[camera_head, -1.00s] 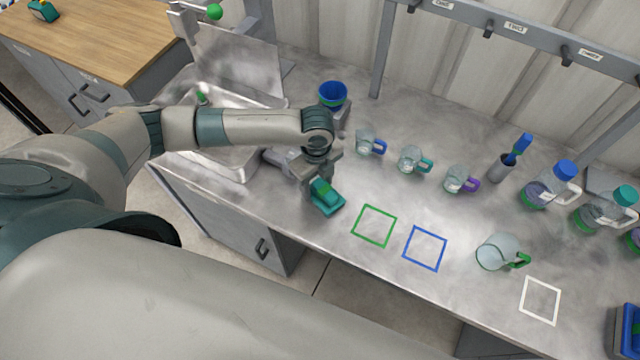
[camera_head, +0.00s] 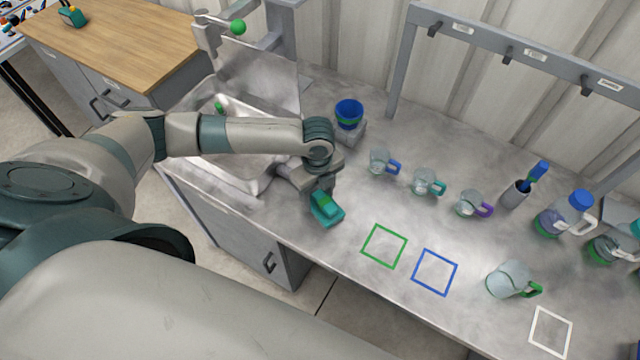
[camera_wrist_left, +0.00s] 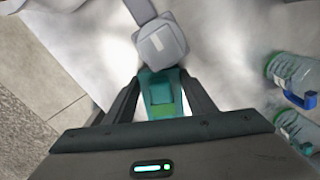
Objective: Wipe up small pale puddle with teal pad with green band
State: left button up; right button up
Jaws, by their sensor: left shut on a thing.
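My left gripper (camera_head: 322,190) is shut on the teal pad with green band (camera_head: 327,210), near the counter's front edge, right of the sink. In the left wrist view, the pad (camera_wrist_left: 161,95) sits between the two fingers of the left gripper (camera_wrist_left: 158,90). I cannot tell whether the pad touches the counter. I cannot make out the small pale puddle against the mottled, shiny metal; the gripper and pad hide part of the surface. My right gripper is not in view.
The counter has a green square outline (camera_head: 384,246) and a blue one (camera_head: 435,272) right of the pad. Behind stand a blue cup (camera_head: 349,112) and mugs with blue (camera_head: 380,162), teal (camera_head: 424,182) and purple handles (camera_head: 469,204). A pitcher (camera_head: 508,280) stands right. The sink (camera_head: 235,170) lies left.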

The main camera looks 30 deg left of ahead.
aim_at(340, 210)
pick_arm(q)
jog(key=shift+s+f, duration=0.1)
jog(key=shift+f, duration=0.05)
dwell(0.3)
jog(key=shift+d, duration=0.1)
jog(key=shift+d, duration=1.6)
jog(key=shift+d, duration=0.1)
jog(key=shift+d, duration=1.55)
jog(key=shift+d, duration=1.3)
jog(key=shift+s+d, duration=0.2)
jog(key=shift+d, duration=0.15)
